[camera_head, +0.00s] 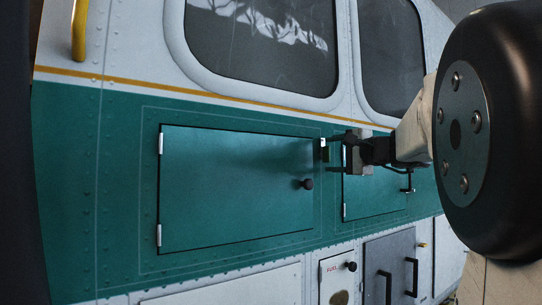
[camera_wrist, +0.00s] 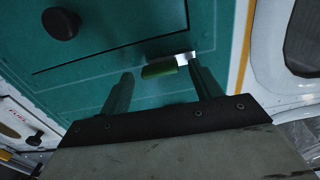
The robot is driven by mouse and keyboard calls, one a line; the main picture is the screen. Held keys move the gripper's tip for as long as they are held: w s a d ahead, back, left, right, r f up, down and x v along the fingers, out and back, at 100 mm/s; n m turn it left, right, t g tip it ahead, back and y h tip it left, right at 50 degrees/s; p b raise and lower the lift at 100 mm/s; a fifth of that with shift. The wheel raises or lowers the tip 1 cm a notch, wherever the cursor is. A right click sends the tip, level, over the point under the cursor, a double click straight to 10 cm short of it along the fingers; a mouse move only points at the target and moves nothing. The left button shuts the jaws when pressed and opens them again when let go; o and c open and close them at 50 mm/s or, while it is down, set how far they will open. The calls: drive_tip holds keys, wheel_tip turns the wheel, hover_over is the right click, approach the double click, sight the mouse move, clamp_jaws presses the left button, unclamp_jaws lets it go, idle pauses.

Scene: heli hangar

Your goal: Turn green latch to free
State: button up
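The green latch (camera_head: 325,154) is a small dark green bar beside the upper right edge of the large teal hatch door (camera_head: 230,190). A white piece shows at its top end. In the wrist view the green latch (camera_wrist: 159,71) lies roughly along the black door gap. My gripper (camera_head: 331,153) is in front of the latch in the head view. In the wrist view my gripper (camera_wrist: 162,82) is open, one finger on each side of the latch, with visible space to both. Whether a fingertip touches it cannot be told.
The door has a black round knob (camera_head: 305,184), also in the wrist view (camera_wrist: 61,23), and white hinges at its left. A second teal hatch (camera_head: 375,194) is partly behind my arm. Below are a white panel with a knob (camera_head: 337,276) and a grey door (camera_head: 388,265). Windows are above.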

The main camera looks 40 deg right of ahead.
drive_tip(key=s, duration=0.8)
drive_tip(key=shift+w, duration=0.1)
